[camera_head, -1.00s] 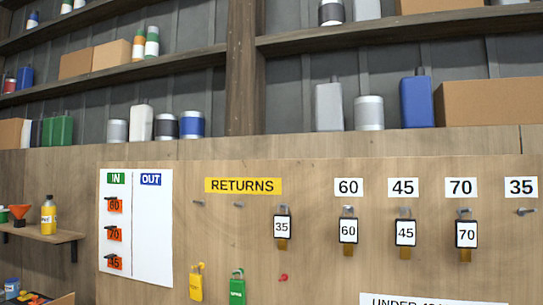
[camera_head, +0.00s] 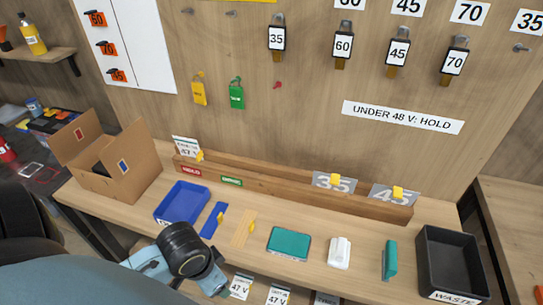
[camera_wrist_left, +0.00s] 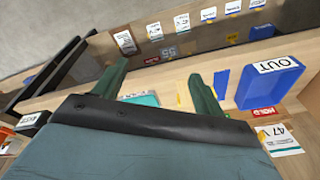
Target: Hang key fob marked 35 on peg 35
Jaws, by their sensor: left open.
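The key fob marked 35 (camera_head: 277,38) is black with a white face and a brown tag end. It hangs on the upper board in the head view, left of the other fobs. Peg 35 (camera_head: 521,48) is a small bare metal peg at the far right, below the 35 label (camera_head: 530,22). My left gripper (camera_head: 214,284) is low in the head view, at the bench's front edge, well below the fob. In the left wrist view its two dark green fingers (camera_wrist_left: 158,70) are spread apart with nothing between them. My right gripper is not in view.
Fobs marked 60 (camera_head: 343,44), 45 (camera_head: 398,52) and 70 (camera_head: 455,61) hang on neighbouring pegs. The bench holds a cardboard box (camera_head: 140,168), blue tray (camera_head: 204,208), wooden rail (camera_head: 290,188), teal case (camera_head: 289,244) and black waste bin (camera_head: 425,262).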

